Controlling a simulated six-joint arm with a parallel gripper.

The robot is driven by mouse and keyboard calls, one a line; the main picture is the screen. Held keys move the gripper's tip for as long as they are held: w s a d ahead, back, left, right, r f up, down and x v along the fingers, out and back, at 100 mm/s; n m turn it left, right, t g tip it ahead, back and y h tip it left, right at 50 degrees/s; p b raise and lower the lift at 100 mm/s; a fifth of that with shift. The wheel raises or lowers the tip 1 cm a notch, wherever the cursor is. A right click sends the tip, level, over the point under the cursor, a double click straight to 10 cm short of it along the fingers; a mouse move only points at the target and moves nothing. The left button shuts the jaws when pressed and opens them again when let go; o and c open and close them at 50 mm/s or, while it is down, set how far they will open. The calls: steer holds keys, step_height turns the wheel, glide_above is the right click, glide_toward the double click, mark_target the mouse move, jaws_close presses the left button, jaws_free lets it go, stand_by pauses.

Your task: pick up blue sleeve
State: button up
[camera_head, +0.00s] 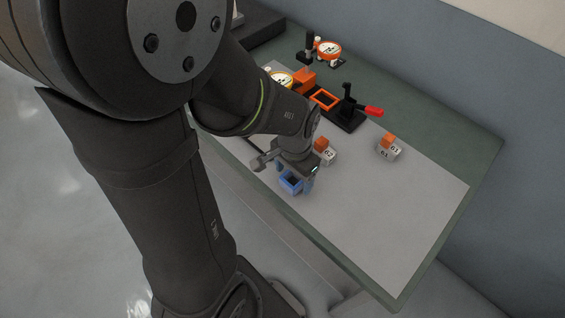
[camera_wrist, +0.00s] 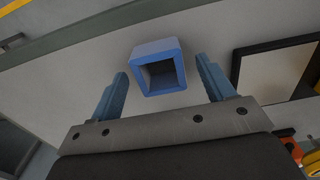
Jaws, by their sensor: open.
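The blue sleeve (camera_wrist: 154,47) is a hollow square tube lying on the grey mat, its open end facing my wrist camera. In the head view the blue sleeve (camera_head: 291,181) sits near the front edge of the table. My gripper (camera_wrist: 168,79) has its two blue fingers spread wide, with nothing between them at the base. The sleeve lies between and slightly beyond the fingertips, and I see gaps on both sides. In the head view my gripper (camera_head: 298,184) is right at the sleeve and partly hides it.
White blocks with orange tops stand at the right (camera_head: 389,149) and just behind my gripper (camera_head: 324,152). A black clamp with a red handle (camera_head: 372,111), an orange frame (camera_head: 323,99) and round dials (camera_head: 328,48) stand further back. The mat's right part (camera_head: 400,220) is clear.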

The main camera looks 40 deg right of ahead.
steer(key=shift+f, duration=0.65)
steer(key=c, duration=1)
steer(key=shift+r, duration=0.1)
steer(key=shift+c, duration=0.2)
